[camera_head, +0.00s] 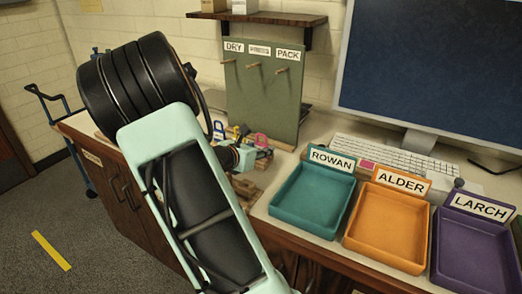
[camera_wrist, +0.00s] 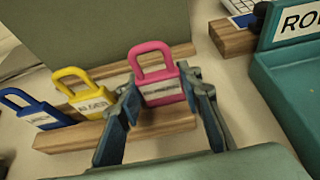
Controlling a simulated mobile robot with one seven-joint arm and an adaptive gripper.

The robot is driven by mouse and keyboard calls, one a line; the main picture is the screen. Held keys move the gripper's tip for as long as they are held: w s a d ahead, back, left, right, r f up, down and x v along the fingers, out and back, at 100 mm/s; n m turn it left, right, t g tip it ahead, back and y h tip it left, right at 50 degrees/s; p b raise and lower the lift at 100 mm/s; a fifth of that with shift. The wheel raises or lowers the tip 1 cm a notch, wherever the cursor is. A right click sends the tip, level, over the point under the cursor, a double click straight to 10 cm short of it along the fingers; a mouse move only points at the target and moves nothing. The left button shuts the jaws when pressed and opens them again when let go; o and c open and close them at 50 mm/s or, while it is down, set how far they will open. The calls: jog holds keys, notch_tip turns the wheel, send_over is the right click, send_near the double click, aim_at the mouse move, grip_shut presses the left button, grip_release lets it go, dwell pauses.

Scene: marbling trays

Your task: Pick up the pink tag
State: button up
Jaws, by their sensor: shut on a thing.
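The pink tag (camera_wrist: 152,65) is padlock-shaped, with a pink loop and a pale label whose text is too blurred to read. It stands upright at a wooden block strip (camera_wrist: 120,132) in the wrist view. My gripper (camera_wrist: 160,88) has one finger on each side of its body and is shut on it. In the head view the pink tag (camera_head: 262,140) shows just beyond my gripper (camera_head: 252,153), partly hidden by it. A yellow tag (camera_wrist: 80,92) and a blue tag (camera_wrist: 30,112) stand to its left in the wrist view.
Teal ROWAN (camera_head: 313,200), orange ALDER (camera_head: 386,228) and purple LARCH (camera_head: 472,256) trays stand on the right. A green pegboard (camera_head: 262,100) rises behind the tags. A keyboard (camera_head: 395,158) and monitor (camera_head: 440,60) are behind the trays.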

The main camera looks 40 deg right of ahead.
aim_at(261, 144)
jog(key=shift+r, duration=0.6)
notch_tip(261, 144, up, 2)
jog(key=shift+s+r+p, duration=0.1)
jog(key=shift+r+p, duration=0.1)
jog(key=shift+p, duration=0.2)
jog(key=s+a+r+p, duration=0.1)
jog(key=s+r+p, duration=0.1)
jog(key=s+r, duration=0.7)
jog(key=s, duration=0.4)
jog(key=shift+s+a+r, duration=0.2)
jog(key=shift+s+a, duration=0.2)
jog(key=shift+w, duration=0.1)
